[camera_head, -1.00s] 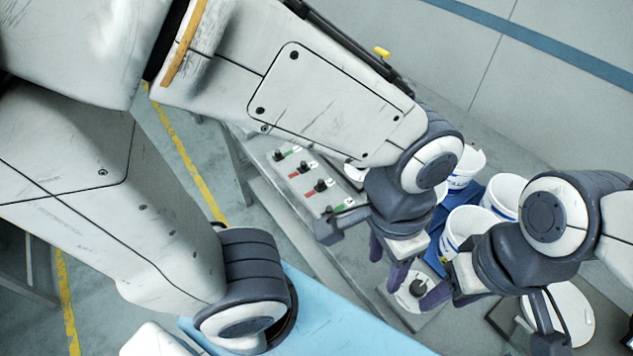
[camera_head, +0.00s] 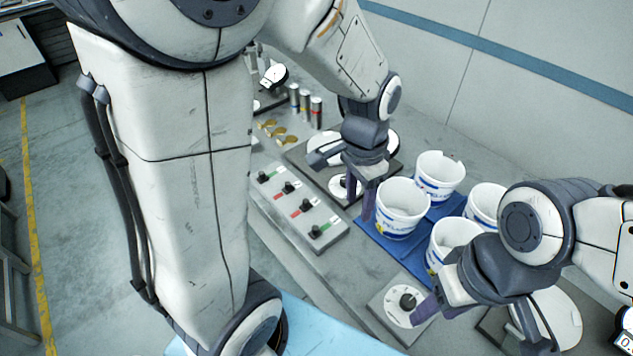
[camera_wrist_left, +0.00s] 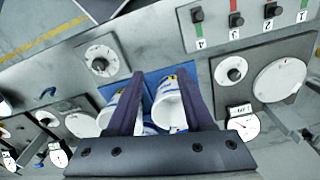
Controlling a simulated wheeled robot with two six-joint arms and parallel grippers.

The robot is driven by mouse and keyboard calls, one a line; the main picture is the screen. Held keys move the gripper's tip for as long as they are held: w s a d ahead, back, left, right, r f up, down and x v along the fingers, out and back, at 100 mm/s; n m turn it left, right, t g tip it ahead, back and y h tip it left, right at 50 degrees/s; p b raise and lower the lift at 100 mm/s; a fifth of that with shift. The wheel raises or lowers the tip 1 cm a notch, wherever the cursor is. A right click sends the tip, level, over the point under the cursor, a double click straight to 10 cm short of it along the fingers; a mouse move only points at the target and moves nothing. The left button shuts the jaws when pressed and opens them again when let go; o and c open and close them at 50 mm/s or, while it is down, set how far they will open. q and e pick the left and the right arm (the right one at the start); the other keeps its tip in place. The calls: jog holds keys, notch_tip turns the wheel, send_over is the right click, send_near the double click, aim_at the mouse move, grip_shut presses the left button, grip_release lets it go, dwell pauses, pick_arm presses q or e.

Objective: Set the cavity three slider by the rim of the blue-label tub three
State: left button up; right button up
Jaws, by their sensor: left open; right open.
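The cavity slider panel (camera_head: 335,228) is grey with several black knobs on red or green strips. In the left wrist view its labels read 1 to 4, and the cavity three slider (camera_wrist_left: 236,20) is on a red strip; it also shows in the head view (camera_head: 305,205). Several white tubs with blue labels, such as the near-left tub (camera_head: 402,210), stand on a blue mat (camera_head: 375,236); I cannot read which is tub three. My left gripper (camera_head: 367,205) is open beside the near-left tub. My right gripper (camera_head: 437,306) is open by the grey dial.
A grey dial box (camera_head: 385,310) sits at the bench's front edge. A second dial plate (camera_head: 318,172) lies behind the slider panel. Brass pieces (camera_head: 278,132) and several striped cylinders (camera_head: 305,103) stand farther back. A round white plate (camera_head: 560,315) lies right.

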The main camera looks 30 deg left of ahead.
pick_arm(q)
jog(key=w+a+f, duration=0.3)
jog(key=w+a, duration=0.2)
jog(key=a, duration=0.5)
send_over(306, 201)
notch_tip(306, 201, down, 3)
notch_tip(306, 201, down, 9)
jog(key=shift+f+p, duration=0.2)
jog(key=shift+p, duration=0.9)
grip_shut()
